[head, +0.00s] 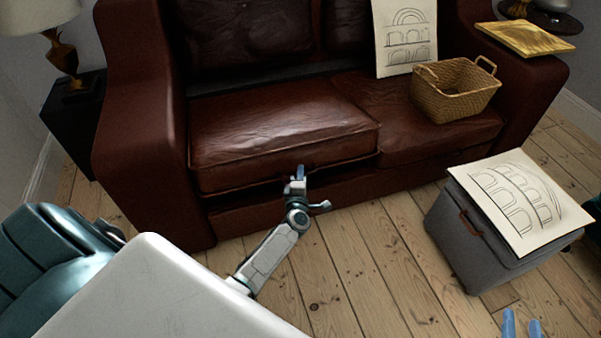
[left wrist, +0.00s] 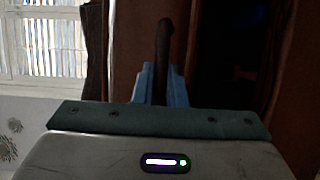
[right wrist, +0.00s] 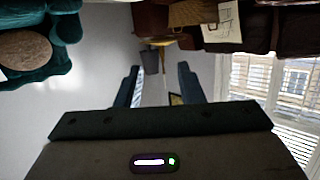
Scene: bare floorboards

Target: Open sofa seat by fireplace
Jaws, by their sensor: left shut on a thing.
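The dark red leather sofa (head: 135,120) faces me. Its left seat (head: 270,125) sits with its front edge a little higher than the right seat, and a dark gap shows beneath it. My left gripper (head: 301,174) is at the middle of that front edge. In the left wrist view its blue fingers are closed around a dark handle-like strip (left wrist: 164,55). The handle is mostly hidden in the head view. My right gripper (head: 522,323) is low at the right, fingers apart and empty; it also shows in the right wrist view (right wrist: 158,90).
A wicker basket (head: 452,98) and a drawing sheet (head: 405,38) rest on the right seat. A yellow item (head: 527,38) lies on the right armrest. A grey storage box (head: 465,240) with a drawing on top stands at the right. Floorboards (head: 370,270) before the sofa are clear.

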